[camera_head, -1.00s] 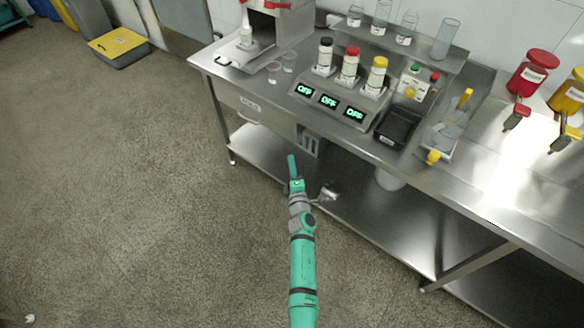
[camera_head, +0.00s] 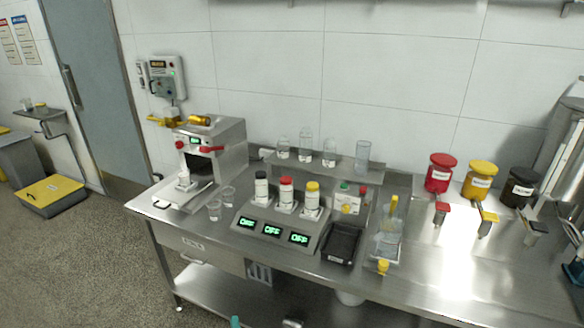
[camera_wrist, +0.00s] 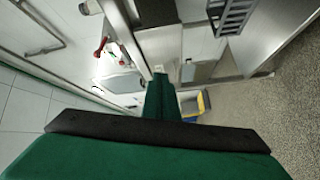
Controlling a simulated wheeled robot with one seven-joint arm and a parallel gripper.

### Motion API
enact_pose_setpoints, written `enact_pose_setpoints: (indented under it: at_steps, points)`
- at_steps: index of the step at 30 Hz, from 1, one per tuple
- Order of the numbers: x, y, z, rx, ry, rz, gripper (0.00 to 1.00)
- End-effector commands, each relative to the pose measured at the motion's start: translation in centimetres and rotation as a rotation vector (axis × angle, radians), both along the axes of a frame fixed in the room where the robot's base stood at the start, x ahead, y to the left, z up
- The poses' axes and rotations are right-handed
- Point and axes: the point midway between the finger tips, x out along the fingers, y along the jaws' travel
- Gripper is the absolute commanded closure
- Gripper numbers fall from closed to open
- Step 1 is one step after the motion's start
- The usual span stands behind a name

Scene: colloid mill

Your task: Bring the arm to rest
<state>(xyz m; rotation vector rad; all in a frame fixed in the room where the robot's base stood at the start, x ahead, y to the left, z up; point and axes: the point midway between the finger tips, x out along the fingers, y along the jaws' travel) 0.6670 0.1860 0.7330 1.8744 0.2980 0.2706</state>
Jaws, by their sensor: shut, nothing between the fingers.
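My gripper (camera_wrist: 161,96) shows in the wrist view as green fingers closed together, with nothing between them. A dark bar crosses in front of its green body. Past the fingers are grey floor, steel surfaces and a blue and yellow bin. The rest of the arm is out of that view.
The bench carries a mill-like machine (camera_head: 222,150), a unit with several "OFF" displays (camera_head: 272,232), a black tray (camera_head: 342,243), glassware on a shelf (camera_head: 345,166) and coloured jars (camera_head: 440,172). Open floor (camera_head: 110,260) lies left of the bench.

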Motion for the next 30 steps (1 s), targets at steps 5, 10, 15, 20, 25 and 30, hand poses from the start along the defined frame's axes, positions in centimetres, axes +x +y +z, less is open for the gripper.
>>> enact_pose_setpoints:
  at_steps: [5, 10, 15, 20, 25, 30]
  points:
    - [-6.8, 0.1, 0.1, 0.241, 0.079, -0.053, 1.00]
    - [-13.0, -1.3, 0.3, 0.445, 0.150, -0.112, 1.00]
    - [-19.3, -3.6, 0.9, 0.624, 0.216, -0.176, 1.00]
    - [-25.2, -6.2, 2.0, 0.771, 0.271, -0.234, 1.00]
    - [-31.0, -9.5, 3.8, 0.908, 0.324, -0.296, 1.00]
    - [-36.3, -12.8, 6.4, 1.023, 0.371, -0.349, 1.00]
